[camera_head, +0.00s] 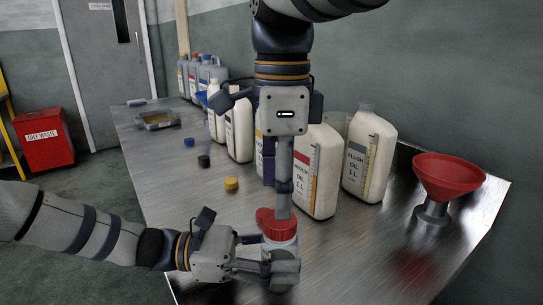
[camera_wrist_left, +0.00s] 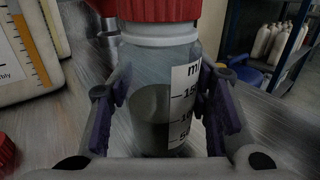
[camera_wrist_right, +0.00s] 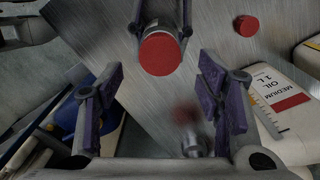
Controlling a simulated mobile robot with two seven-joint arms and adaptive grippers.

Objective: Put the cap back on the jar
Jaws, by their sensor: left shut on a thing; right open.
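The jar (camera_wrist_left: 160,100) is clear, with a measuring scale and dark liquid at the bottom. It stands upright between the fingers of my left gripper (camera_head: 268,262), which is shut on it. The red cap (camera_head: 281,230) sits on top of the jar's neck; it also shows in the left wrist view (camera_wrist_left: 158,10) and, from above, in the right wrist view (camera_wrist_right: 160,53). I cannot tell whether it is screwed tight. My right gripper (camera_head: 283,208) points down over the cap. Its fingers are apart and empty in the right wrist view (camera_wrist_right: 158,90).
Another red cap (camera_wrist_right: 246,25) lies on the metal table beside the jar. Oil bottles (camera_head: 368,160) stand in a row behind, close to my right arm. A red funnel (camera_head: 447,178) stands at the right. Yellow (camera_head: 231,184), black and blue caps lie farther back.

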